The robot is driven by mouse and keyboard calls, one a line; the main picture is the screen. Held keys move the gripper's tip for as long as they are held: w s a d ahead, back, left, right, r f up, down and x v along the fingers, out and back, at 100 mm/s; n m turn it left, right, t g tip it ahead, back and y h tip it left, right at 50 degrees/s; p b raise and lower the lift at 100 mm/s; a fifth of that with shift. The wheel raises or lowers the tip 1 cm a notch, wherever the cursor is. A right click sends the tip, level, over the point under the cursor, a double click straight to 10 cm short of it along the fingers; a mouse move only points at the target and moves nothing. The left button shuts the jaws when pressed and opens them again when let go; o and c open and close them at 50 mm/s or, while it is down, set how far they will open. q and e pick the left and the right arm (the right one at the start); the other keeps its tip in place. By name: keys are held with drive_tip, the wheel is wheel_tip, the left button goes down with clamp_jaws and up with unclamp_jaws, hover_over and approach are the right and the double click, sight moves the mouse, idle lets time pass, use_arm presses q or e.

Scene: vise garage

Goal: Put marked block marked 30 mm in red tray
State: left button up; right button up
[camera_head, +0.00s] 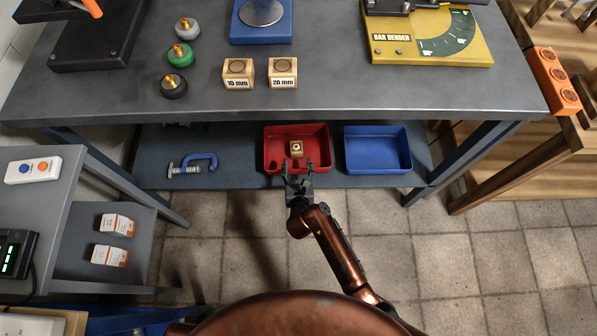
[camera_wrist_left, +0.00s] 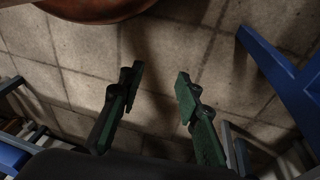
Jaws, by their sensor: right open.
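A small wooden block (camera_head: 296,148) with a dark round mark lies inside the red tray (camera_head: 270,158) on the lower shelf; its size label cannot be read. My right gripper (camera_head: 297,165) is open at the front edge of the red tray, just in front of the block and apart from it as far as I can see. On the bench top stand a block marked 10 mm (camera_head: 238,73) and a block marked 20 mm (camera_head: 283,72). My left gripper shows in the left wrist view (camera_wrist_left: 158,85), open and empty above the tiled floor.
A blue tray (camera_head: 377,150) stands right of the red tray, empty. A blue clamp (camera_head: 193,165) lies on the shelf to the left. The bench top's front edge overhangs the shelf. Several knobs (camera_head: 180,55) and a yellow bar bender (camera_head: 430,40) stand on the bench.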

drive_tip(key=shift+p+v, duration=0.4)
drive_tip(key=shift+v, duration=0.75)
use_arm(q)
drive_tip(key=shift+s+a+r+g+y, duration=0.15)
drive_tip(key=shift+s+a+r+g, duration=0.15)
drive_tip(key=shift+s+a+r, duration=0.25)
drive_tip(key=shift+s+a+r+g+y, duration=0.15)
drive_tip(key=shift+s+a+r+g, duration=0.15)
drive_tip(key=shift+s+r, duration=0.3)
